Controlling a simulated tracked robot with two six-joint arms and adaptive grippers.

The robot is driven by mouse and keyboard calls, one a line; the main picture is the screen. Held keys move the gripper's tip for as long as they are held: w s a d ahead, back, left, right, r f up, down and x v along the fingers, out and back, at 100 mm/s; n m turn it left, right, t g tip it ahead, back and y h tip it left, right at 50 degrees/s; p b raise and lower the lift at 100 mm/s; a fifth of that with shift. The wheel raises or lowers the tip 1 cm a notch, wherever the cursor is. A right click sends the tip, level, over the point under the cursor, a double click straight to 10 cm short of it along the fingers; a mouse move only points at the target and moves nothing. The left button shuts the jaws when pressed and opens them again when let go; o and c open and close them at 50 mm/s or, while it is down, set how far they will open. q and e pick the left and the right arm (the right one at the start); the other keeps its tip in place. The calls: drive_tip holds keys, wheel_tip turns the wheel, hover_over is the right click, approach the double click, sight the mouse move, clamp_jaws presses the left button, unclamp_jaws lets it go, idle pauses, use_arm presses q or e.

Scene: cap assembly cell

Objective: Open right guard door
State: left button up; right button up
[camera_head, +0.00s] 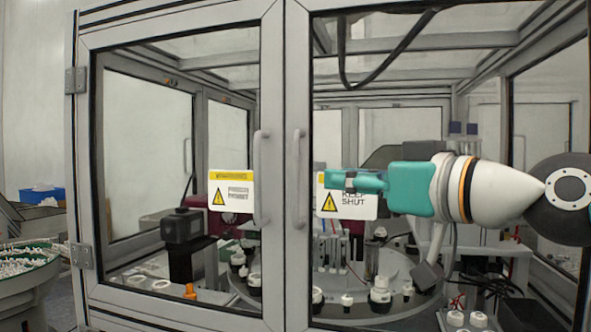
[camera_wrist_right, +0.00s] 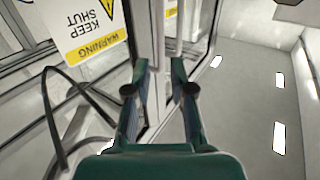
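The right guard door (camera_head: 298,95) is a grey framed clear panel, and it looks shut beside the left door (camera_head: 271,95). Its pale vertical handle (camera_head: 299,180) is on its left upright. My right gripper (camera_head: 338,180) is teal and reaches left in front of the door, its tips a little right of the handle and overlapping the warning sign (camera_head: 352,205). In the right wrist view my right gripper (camera_wrist_right: 160,90) has its fingers apart, with nothing held between them. Pale bars beyond the tips look like the door handles. My left gripper is not in view.
The left door has its own handle (camera_head: 261,178) and a warning sign (camera_head: 231,190). Behind the panels are a round table with white and black parts and an orange piece (camera_head: 190,291). A green-rimmed bowl of white parts (camera_head: 28,262) stands outside at the left.

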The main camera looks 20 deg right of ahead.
drive_tip(key=p, duration=0.3)
hover_over(296, 218)
drive_tip(key=shift+w+d, duration=0.1)
drive_tip(key=shift+w, duration=0.25)
clamp_jaws()
